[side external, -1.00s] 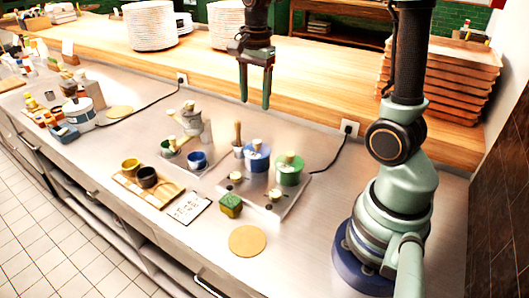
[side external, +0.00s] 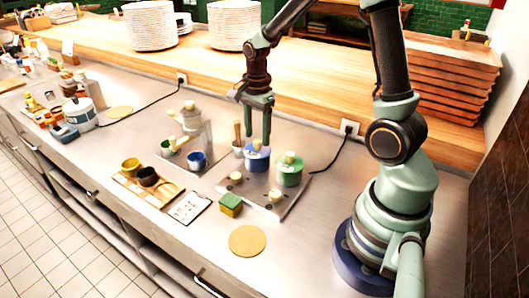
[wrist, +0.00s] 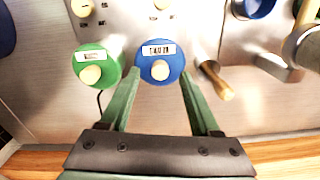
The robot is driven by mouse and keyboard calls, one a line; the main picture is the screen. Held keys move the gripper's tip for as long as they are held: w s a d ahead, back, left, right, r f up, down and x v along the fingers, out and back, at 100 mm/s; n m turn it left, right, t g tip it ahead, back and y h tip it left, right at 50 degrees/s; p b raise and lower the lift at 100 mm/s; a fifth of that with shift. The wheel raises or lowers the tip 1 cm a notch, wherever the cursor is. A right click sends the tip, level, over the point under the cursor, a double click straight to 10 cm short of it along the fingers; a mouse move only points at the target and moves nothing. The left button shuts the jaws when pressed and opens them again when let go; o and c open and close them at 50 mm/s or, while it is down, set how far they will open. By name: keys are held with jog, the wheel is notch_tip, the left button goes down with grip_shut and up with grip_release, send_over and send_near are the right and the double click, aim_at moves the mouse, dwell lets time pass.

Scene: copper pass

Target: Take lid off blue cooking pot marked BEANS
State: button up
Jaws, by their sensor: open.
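The blue cooking pot (side external: 257,162) stands on the hob plate with its lid on. In the wrist view its blue lid (wrist: 159,52) has a pale wooden knob (wrist: 160,70) and a white label too small to read surely. My gripper (side external: 259,143) is open and points down over the pot. In the wrist view its two green fingers (wrist: 158,82) lie on either side of the knob, apart from it. I cannot tell how far the fingertips are above the lid.
A lidded green pot (side external: 289,170) stands close on the right. A wooden-handled tool in a small jar (side external: 238,148) stands close on the left. Stacked plates (side external: 233,25) are behind.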

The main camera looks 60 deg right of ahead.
notch_tip(320, 180, down, 2)
jog(key=shift+f, duration=0.1)
grip_shut()
